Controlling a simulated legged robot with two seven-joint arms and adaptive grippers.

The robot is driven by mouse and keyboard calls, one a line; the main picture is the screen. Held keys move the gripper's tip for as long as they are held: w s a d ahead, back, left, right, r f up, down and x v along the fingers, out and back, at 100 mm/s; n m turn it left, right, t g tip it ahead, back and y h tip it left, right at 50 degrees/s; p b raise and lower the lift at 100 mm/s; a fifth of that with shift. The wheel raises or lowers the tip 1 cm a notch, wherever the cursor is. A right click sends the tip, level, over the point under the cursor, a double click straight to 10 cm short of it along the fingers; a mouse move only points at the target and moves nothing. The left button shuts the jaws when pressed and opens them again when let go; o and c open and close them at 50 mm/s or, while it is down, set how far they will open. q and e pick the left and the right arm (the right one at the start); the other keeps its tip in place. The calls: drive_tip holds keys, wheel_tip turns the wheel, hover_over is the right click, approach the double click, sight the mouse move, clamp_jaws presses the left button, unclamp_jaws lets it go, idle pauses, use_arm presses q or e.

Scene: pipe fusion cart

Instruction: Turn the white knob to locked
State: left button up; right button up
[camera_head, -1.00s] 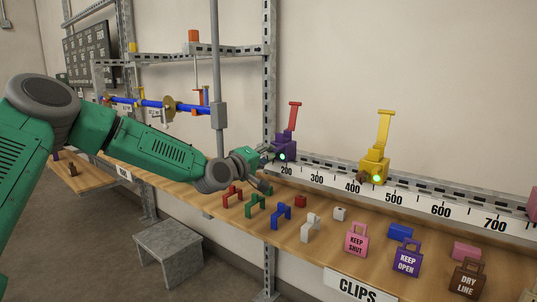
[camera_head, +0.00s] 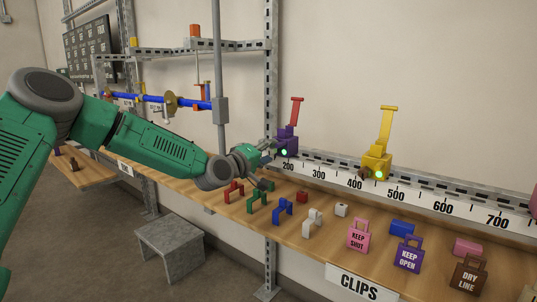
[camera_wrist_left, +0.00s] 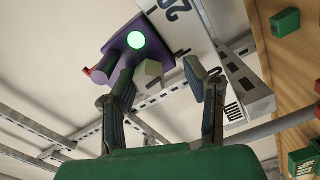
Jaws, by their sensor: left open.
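A purple device (camera_head: 287,142) with a red lever and a lit green lamp is mounted on the rail above the number scale. In the left wrist view the purple device (camera_wrist_left: 125,52) has a pale, off-white knob (camera_wrist_left: 147,72) standing out from its face, below the lamp. My left gripper (camera_head: 268,158) is in front of the purple device. In the left wrist view my left gripper (camera_wrist_left: 166,88) is open, with one finger on each side of the knob's line and a gap around it. In the head view the knob is hidden or too small to tell. My right gripper is not in view.
A yellow device (camera_head: 376,162) with a raised lever stands farther right on the rail. Below is a wooden shelf (camera_head: 330,250) with several clips, small blocks and labelled tags. A vertical grey post (camera_head: 220,110) stands left of the gripper. A grey stool (camera_head: 170,240) is on the floor.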

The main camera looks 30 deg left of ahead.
use_arm(q)
drive_tip(key=shift+s+r, duration=0.1)
drive_tip(key=shift+s, duration=0.4)
drive_tip(key=s+a, duration=0.1)
drive_tip(key=s, duration=1)
drive_tip(key=shift+f, duration=0.2)
